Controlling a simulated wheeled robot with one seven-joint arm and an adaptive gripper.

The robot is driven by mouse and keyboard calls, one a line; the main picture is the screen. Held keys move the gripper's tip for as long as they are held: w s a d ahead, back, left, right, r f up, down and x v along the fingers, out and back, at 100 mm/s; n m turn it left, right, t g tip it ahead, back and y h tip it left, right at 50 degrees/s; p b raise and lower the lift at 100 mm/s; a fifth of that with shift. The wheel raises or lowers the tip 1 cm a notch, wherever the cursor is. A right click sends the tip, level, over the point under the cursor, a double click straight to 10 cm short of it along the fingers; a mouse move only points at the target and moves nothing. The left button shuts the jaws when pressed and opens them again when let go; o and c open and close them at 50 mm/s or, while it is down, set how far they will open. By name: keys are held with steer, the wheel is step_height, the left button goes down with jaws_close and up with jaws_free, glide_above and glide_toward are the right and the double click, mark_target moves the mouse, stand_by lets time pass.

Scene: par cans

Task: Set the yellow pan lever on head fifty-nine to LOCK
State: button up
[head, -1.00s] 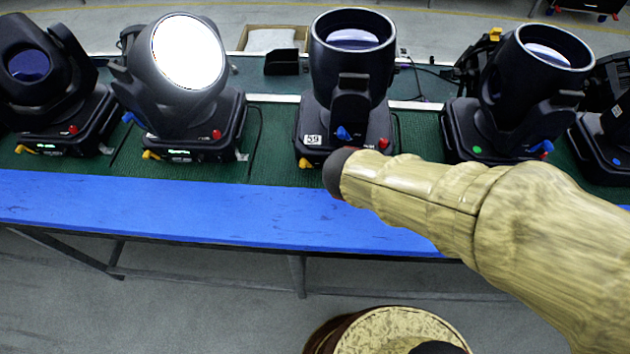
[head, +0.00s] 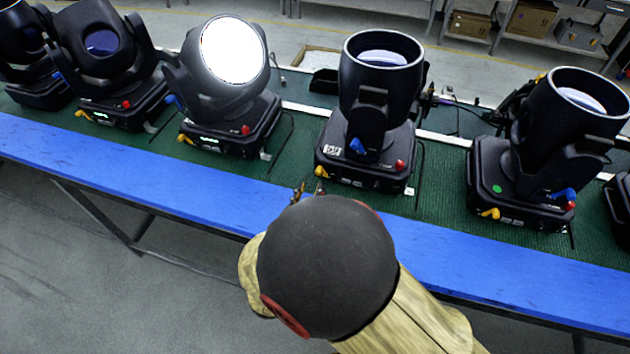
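Head fifty-nine (head: 372,120) is the black moving head right of the lit one, on the table, its lens barrel pointing up. Its white number label (head: 333,150) is at the front left of the base. Its yellow pan lever (head: 321,172) is a small tab at the base's front left corner, and its LOCK marking is too small to read. My gripper (head: 308,191) shows only as small brownish tips past the dark round end of my arm, just below and left of the lever. Most of it is hidden, and I cannot tell whether it touches the lever.
A lit head (head: 224,85) stands to the left and another dark head (head: 545,145) to the right, each with its own yellow lever. Blue (head: 363,150) and red (head: 400,165) parts are on head fifty-nine. The blue table edge (head: 150,171) runs along the front.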

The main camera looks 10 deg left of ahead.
steer(key=w, duration=0.4)
steer(key=shift+w+d+b, duration=0.2)
steer(key=shift+w+b, duration=0.15)
steer(key=shift+w, duration=0.05)
steer(key=c, duration=0.3)
steer(key=c, duration=0.4)
jaws_close()
